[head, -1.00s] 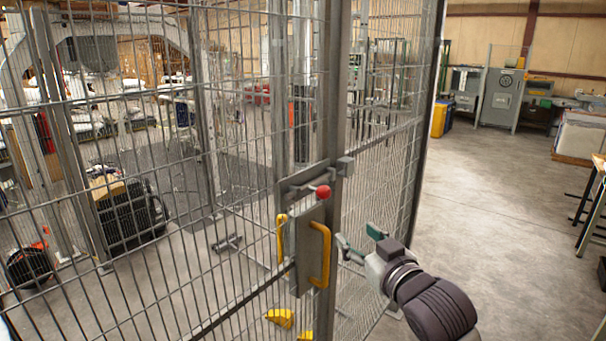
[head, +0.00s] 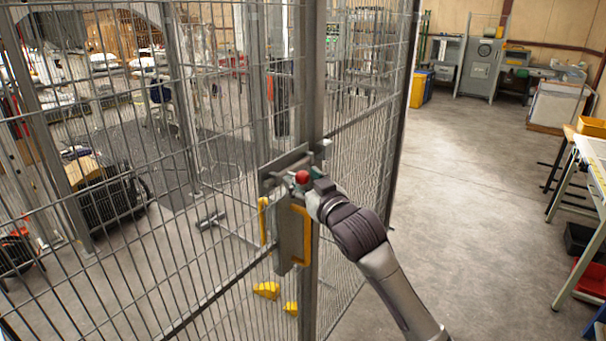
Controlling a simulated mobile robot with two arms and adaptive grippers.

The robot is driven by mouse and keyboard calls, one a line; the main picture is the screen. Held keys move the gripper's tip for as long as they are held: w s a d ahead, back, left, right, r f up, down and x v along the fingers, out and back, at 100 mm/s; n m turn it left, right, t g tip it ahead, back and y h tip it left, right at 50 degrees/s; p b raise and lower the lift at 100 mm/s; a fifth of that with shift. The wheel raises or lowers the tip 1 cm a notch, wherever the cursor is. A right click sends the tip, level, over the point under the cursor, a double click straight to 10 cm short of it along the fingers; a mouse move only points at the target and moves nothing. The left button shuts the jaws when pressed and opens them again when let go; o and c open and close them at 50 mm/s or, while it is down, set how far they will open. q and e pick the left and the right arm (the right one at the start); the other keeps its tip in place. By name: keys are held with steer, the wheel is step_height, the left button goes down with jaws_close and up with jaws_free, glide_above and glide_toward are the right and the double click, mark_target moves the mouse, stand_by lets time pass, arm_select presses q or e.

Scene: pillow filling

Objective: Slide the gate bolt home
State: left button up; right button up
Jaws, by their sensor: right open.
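The gate bolt shows as a grey bar with a red ball knob (head: 302,177) on the lock plate (head: 272,178) of the mesh gate. My right gripper (head: 295,185) is at the knob, with its fingers open around or beside it; I cannot tell whether they touch it. The gripper body and wrist hide part of the bolt's right end and the keeper on the post (head: 311,90). A yellow handle (head: 302,235) is just below the gripper. My left gripper is not in view.
The mesh gate and fence (head: 110,230) fill the left and middle. Yellow wedges (head: 266,290) lie on the floor behind the mesh. A workbench (head: 590,165) stands at the right edge. The concrete floor (head: 470,200) between is clear.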

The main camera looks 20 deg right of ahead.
steer(key=shift+w, duration=0.3)
